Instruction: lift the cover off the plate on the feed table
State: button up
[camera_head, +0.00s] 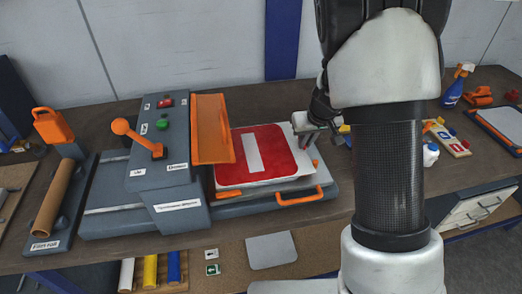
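A flat plate (262,155) with a red face and a white bar lies on the grey feed table (335,188) of a machine. A pale margin shows around the red area, and the layers look slightly uneven at the right edge. I cannot clearly tell a separate cover from the plate. My gripper (308,143) is at the plate's upper right corner, pointing down, at or just above the edge. Its fingertips are small and partly hidden, so I cannot tell whether they hold anything. My arm hides the area to the right.
The machine (180,205) has an orange guard (212,128) raised beside the plate and an orange lever (135,135). An orange handle (300,197) is on the feed table's front. A spray bottle (457,87) and white bottle (431,154) stand at right.

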grip_shut()
notch_tip(320, 180, up, 14)
jog(key=p, duration=0.3)
jog(key=shift+f, duration=0.2)
dwell(0.5)
jog(key=shift+s, duration=0.1)
dwell(0.4)
